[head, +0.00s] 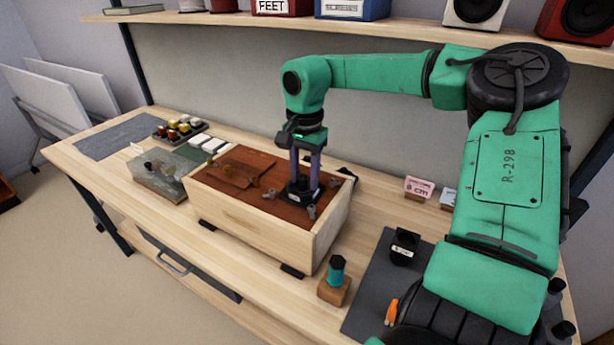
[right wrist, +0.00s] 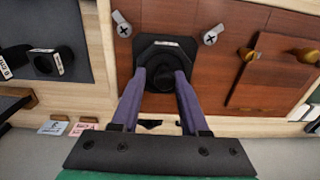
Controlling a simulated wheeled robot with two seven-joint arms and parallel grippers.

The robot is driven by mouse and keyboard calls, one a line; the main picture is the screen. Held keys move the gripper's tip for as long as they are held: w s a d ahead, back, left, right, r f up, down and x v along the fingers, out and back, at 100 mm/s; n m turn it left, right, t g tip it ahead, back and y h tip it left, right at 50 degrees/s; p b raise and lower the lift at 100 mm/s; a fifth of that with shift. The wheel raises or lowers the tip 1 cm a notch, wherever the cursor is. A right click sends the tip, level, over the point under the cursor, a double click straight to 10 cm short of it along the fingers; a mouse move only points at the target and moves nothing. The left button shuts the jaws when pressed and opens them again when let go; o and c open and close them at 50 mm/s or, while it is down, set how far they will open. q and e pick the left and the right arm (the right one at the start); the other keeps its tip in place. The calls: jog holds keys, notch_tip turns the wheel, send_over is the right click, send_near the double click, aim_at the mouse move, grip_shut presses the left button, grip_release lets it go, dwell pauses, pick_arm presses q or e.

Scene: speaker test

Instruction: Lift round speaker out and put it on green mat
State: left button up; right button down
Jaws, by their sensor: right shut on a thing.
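My right gripper (head: 303,188) reaches down to the reddish-brown top panel (head: 243,158) of a pale wooden box (head: 255,222). Its purple fingers are shut on a black part with an eight-sided flange (head: 290,197), probably the round speaker. In the right wrist view, the fingers (right wrist: 161,82) are on either side of the round middle of this black part (right wrist: 172,46), which sits at the panel. I cannot tell whether it is clear of the panel.
Grey screw-like fasteners (right wrist: 211,35) flank the black part. Another black part (head: 404,247) stands on the dark mat. A teal-topped item on a wooden block (head: 334,280) is in front of it. A clear box (head: 160,176) and a tray of small parts (head: 180,130) are left.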

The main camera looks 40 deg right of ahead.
jog(key=shift+s+a+f, duration=0.15)
jog(key=shift+s+f, duration=0.1)
jog(key=shift+f, duration=0.35)
jog(key=shift+w+r+p, duration=0.15)
jog(key=shift+r+p, duration=0.35)
jog(key=shift+p, duration=0.05)
jog(key=shift+w+r+g+p, duration=0.3)
jog(key=shift+w+r+p, duration=0.1)
jog(key=shift+r+p, duration=0.15)
jog(key=shift+w+r+p, duration=0.15)
jog(key=shift+r+p, duration=0.15)
jog(key=shift+s+r+p, duration=0.2)
jog(key=shift+r+p, duration=0.65)
jog(key=shift+r, duration=0.35)
jog(key=shift+w+r+p, duration=0.1)
jog(key=shift+r+p, duration=0.3)
jog(key=shift+r, duration=0.1)
